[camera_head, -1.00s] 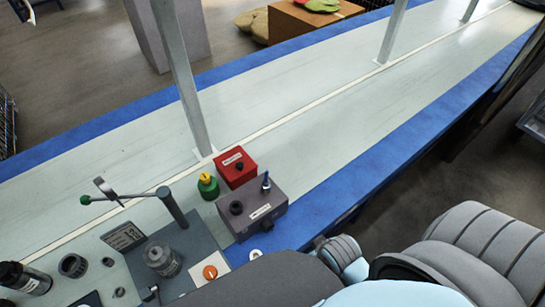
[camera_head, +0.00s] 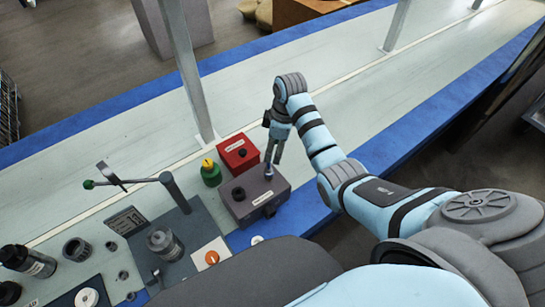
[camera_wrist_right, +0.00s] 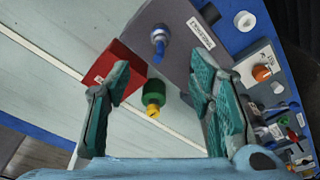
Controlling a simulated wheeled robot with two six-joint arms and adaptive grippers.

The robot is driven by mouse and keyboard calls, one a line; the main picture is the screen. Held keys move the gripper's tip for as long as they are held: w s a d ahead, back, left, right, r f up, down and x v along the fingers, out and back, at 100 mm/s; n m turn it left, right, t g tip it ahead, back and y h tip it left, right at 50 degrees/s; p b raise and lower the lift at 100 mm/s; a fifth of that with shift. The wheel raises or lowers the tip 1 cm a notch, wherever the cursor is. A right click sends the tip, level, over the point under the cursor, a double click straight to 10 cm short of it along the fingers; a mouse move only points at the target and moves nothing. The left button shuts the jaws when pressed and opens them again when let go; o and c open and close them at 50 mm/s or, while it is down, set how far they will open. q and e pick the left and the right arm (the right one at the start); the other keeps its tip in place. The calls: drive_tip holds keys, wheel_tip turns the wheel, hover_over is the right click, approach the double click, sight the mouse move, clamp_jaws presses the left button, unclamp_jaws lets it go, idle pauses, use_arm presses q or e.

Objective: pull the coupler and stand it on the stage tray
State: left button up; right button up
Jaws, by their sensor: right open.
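The blue-and-silver fitting, which looks like the coupler (camera_head: 268,172), stands upright on a grey box (camera_head: 243,208). It also shows in the right wrist view (camera_wrist_right: 159,38), on the labelled grey box (camera_wrist_right: 185,75). My right gripper (camera_head: 272,158) points down just above the fitting. In the right wrist view, its fingers (camera_wrist_right: 162,68) are spread wide with nothing between the pads; the fitting appears beyond them. A dark, flat tray-like piece (camera_head: 66,300) with a white ring is cut off at the bottom edge; I cannot tell if it is the stage tray. My left gripper is out of view.
A red box (camera_head: 238,153) and a green-and-yellow piece (camera_head: 211,173) stand close beside the grey box. A post (camera_head: 190,75) stands behind. The bench at upper right is clear.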

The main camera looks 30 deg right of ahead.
sight(269, 170)
drive_tip(key=f+b, duration=0.1)
drive_tip(key=f, duration=0.3)
drive_tip(key=a+f+b, duration=0.1)
drive_tip(key=f+b, duration=0.1)
drive_tip(key=f, duration=0.2)
drive_tip(key=w+f+b, duration=0.1)
drive_tip(key=f, duration=0.4)
drive_tip(key=shift+a+f, duration=0.1)
drive_tip(key=shift+a, duration=0.2)
clamp_jaws()
drive_tip(key=c, duration=0.8)
unclamp_jaws()
clamp_jaws()
drive_tip(key=shift+r, duration=0.2)
